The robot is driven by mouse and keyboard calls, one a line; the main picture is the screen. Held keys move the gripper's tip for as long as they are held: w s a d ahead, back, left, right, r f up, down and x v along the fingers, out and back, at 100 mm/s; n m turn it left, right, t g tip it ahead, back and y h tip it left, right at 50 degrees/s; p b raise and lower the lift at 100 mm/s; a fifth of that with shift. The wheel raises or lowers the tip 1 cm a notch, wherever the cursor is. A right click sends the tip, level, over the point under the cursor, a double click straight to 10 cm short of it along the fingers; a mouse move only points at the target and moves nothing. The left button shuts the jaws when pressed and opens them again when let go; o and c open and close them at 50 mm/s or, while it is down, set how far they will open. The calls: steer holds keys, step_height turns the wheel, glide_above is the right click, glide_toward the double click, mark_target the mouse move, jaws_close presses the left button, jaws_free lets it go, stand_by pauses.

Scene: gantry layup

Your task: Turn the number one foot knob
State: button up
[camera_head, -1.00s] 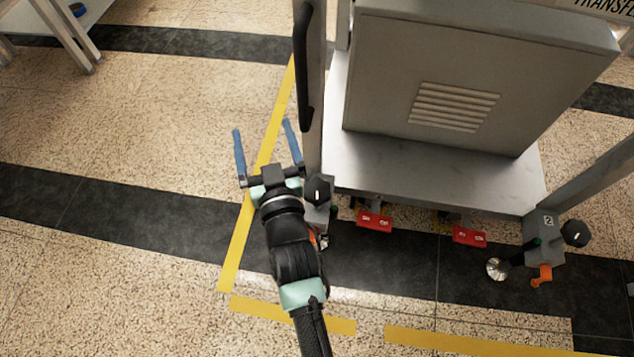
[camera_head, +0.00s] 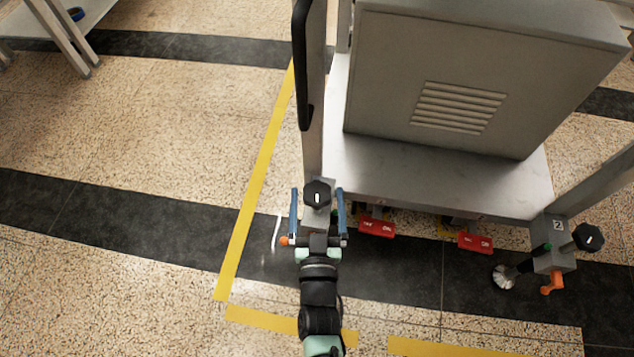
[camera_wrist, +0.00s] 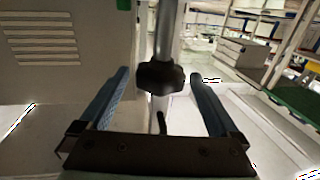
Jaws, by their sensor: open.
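The black foot knob (camera_head: 317,193) with a white mark sits on top of the grey foot block at the cart's near left post. No number shows on this block; the other front foot block (camera_head: 557,228) is marked 2. My gripper (camera_head: 318,192) is open, with one blue finger on each side of the knob in the head view. In the wrist view the knob (camera_wrist: 161,77) shows dark between the two fingers (camera_wrist: 158,80), apart from both. I cannot tell how far ahead of the fingertips it is. My gripper hides much of the foot block's lower part.
Another black knob (camera_head: 588,237) and an orange lever (camera_head: 551,283) are at the right foot. Red pedals (camera_head: 377,228) (camera_head: 475,243) stick out under the cart's grey base (camera_head: 435,178). Yellow floor tape (camera_head: 256,190) runs left of the cart, where the floor is clear.

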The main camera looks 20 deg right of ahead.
mark_target(318, 180)
steer(key=shift+b+x, duration=0.7)
steer(key=shift+x, duration=1.7)
steer(key=c, duration=1.4)
steer(key=shift+o, duration=0.2)
steer(key=shift+r+m+h+p, duration=0.2)
steer(key=shift+m+h+p, duration=0.15)
steer(key=shift+p, duration=0.7)
steer(key=shift+s+r+g+h+p, duration=0.1)
steer(key=shift+g+h+p, duration=0.3)
steer(key=shift+p, duration=0.1)
steer(key=shift+d+m+g+h+p, duration=0.15)
steer(key=shift+m+g+h+p, duration=0.15)
steer(key=shift+m+h+p, duration=0.45)
steer(key=shift+s+d+f+m+g+h+p, duration=0.1)
steer(key=shift+f+m+g+h+p, duration=0.1)
steer(key=shift+m+g+h, duration=0.3)
steer(key=shift+s+d+f+m+g+h+p, duration=0.1)
steer(key=shift+m+g+h+p, duration=0.05)
steer(key=shift+m+g+h, duration=0.35)
steer(key=shift+s+d+m+g+h+b, duration=0.1)
steer(key=shift+m+g+h+b, duration=0.1)
steer(key=shift+m+g+h, duration=0.3)
steer(key=shift+s+d+m+g+h+b, duration=0.15)
steer(key=shift+m+g+h, duration=0.15)
steer(key=shift+g+h, duration=0.3)
